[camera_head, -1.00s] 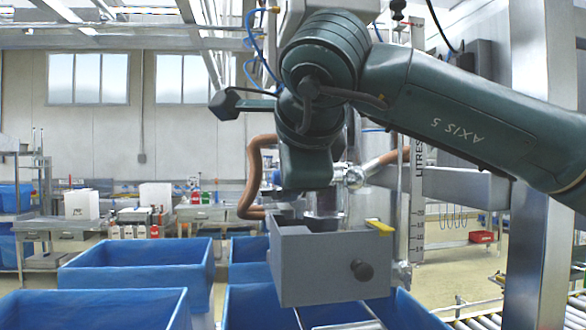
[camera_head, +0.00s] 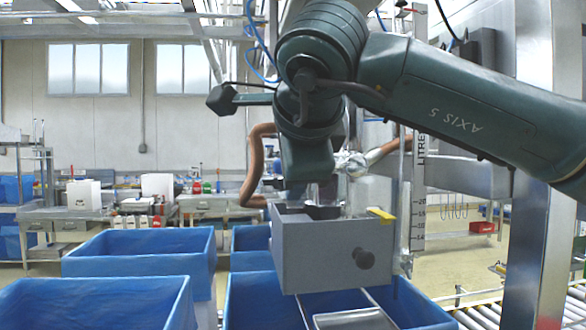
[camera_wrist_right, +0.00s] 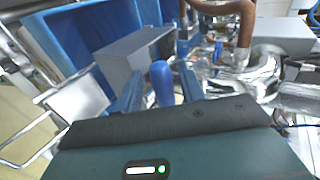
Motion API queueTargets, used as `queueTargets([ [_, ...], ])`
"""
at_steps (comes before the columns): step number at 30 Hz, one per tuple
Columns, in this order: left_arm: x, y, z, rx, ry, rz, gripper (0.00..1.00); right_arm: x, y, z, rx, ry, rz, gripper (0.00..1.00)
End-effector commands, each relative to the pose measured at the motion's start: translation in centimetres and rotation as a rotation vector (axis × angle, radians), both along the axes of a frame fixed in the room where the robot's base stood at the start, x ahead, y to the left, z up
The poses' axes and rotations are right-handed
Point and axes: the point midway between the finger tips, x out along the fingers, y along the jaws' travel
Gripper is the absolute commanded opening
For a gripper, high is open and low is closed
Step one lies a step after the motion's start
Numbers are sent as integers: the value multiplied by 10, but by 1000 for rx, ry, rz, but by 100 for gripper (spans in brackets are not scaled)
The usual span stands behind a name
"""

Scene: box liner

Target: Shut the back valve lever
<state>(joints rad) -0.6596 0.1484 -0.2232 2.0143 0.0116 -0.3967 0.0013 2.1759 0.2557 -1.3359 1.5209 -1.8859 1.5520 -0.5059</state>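A blue upright handle (camera_wrist_right: 161,82) stands between the two blue fingers of my right gripper (camera_wrist_right: 160,90) in the right wrist view. Gaps show on both sides of it, so the fingers are open around it without visible contact. I cannot tell for certain that this handle is the back valve lever. Silver pipework (camera_wrist_right: 264,72) lies to its right; silver pipework also shows in the head view (camera_head: 355,165), behind my arm. There the right gripper is hidden behind my arm and the grey box. My left gripper is in neither view.
A grey box (camera_head: 325,255) with a dark knob hangs in front of the pipework. A brown hose (camera_head: 254,165) loops beside my arm. Large blue bins (camera_head: 95,305) fill the lower area. A steel post (camera_head: 535,215) and rollers (camera_head: 480,310) are at the right.

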Motion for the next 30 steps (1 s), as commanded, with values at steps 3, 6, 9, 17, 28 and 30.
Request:
queueTargets([
  [3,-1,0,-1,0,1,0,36,-1,0,1,2,-1,0,39],
  [6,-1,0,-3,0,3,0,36,-5,-1,4,4,-2,0,39],
  [9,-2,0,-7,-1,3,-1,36,-17,-3,11,3,-4,0,39],
  [17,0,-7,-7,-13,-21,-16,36,-65,-11,43,3,-4,1,39],
  [28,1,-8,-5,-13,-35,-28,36,-106,-18,72,1,-1,-1,39],
  [30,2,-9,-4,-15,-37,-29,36,-108,-18,73,1,0,0,39],
])
